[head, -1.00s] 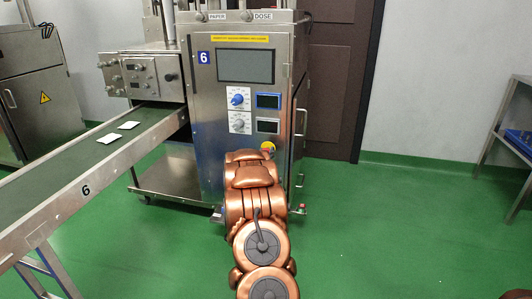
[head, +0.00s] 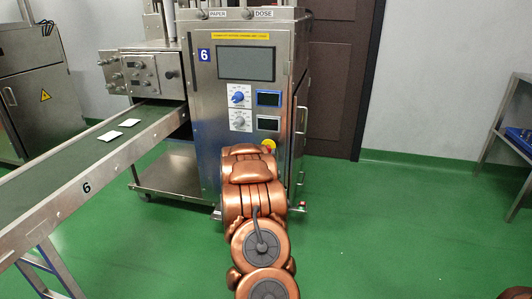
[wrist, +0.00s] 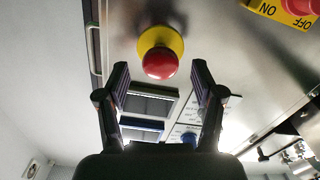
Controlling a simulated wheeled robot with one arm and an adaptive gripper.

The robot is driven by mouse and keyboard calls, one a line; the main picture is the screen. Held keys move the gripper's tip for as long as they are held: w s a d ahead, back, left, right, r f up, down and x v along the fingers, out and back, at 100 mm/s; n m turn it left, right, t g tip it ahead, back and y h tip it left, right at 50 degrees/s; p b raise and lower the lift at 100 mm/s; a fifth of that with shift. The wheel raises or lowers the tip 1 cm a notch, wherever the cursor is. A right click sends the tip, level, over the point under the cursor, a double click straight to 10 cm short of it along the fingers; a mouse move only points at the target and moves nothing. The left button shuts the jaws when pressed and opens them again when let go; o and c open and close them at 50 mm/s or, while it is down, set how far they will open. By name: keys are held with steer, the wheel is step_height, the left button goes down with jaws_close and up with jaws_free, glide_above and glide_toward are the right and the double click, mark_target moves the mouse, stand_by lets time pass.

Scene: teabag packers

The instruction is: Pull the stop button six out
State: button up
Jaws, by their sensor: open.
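Stop button six is a red mushroom knob on a round yellow base (wrist: 159,62) on the steel front of machine 6. In the head view, its yellow base (head: 268,144) shows just above my arm, below the two small displays. In the wrist view, my gripper (wrist: 160,74) is open and empty, with one dark finger on each side of the red knob's lower edge. A gap shows between the knob and each finger. I cannot tell how deep the fingers reach around it. In the head view my gripper is hidden behind my copper arm.
Machine 6 (head: 213,95) carries a large screen (head: 246,63), a blue dial (head: 238,96) and a grey dial (head: 237,120). A green conveyor (head: 60,160) with two white teabags runs left. Another red button (wrist: 298,6) by an ON/OFF plate is in the wrist view. Green floor is clear at right.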

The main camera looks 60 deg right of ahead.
steer(key=v, duration=0.8)
steer(key=shift+a, duration=0.3)
steer(key=shift+s+r, duration=0.1)
steer(key=shift+s, duration=0.05)
